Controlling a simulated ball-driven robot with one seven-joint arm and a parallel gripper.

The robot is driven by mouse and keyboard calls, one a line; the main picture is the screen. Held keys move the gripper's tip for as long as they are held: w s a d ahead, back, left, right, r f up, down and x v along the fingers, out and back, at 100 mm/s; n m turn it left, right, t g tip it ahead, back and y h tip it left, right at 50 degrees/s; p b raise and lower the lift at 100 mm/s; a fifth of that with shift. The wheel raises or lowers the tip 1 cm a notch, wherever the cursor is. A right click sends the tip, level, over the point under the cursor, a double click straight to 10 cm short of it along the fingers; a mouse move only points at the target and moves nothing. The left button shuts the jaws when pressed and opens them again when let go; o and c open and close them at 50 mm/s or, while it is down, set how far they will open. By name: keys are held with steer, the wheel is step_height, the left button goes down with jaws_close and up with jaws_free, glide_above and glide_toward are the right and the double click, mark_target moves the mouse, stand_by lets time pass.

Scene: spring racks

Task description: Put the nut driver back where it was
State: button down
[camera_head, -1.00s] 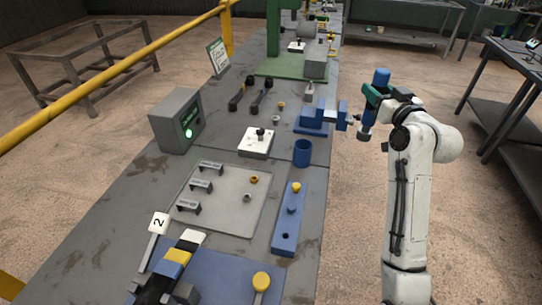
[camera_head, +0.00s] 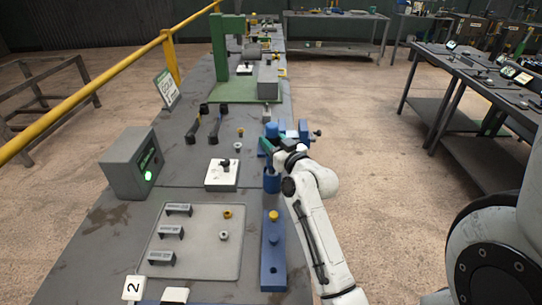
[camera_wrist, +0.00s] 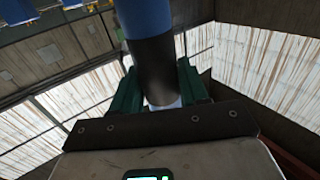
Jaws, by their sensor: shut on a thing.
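The nut driver (camera_head: 272,130) has a blue handle and stands roughly upright in my gripper (camera_head: 268,145). In the wrist view the blue handle (camera_wrist: 145,18) and a dark section below it show between the green fingers of my gripper (camera_wrist: 160,90), which is shut on it.
A white block with a dark knob (camera_head: 222,174), a grey tray (camera_head: 205,262) and a grey box with a green light (camera_head: 133,163) are left.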

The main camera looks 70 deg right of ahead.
steer(key=shift+f, duration=2)
steer(key=shift+f+b, duration=0.15)
steer(key=shift+b, duration=0.15)
steer(key=c, duration=0.6)
jaws_free()
steer(key=shift+f, duration=0.1)
steer(key=shift+r+p, duration=0.25)
steer(key=shift+p, duration=0.05)
steer(key=b+v, duration=0.4)
steer(key=v, duration=0.8)
steer(key=shift+f, duration=0.1)
steer(key=shift+s, duration=0.1)
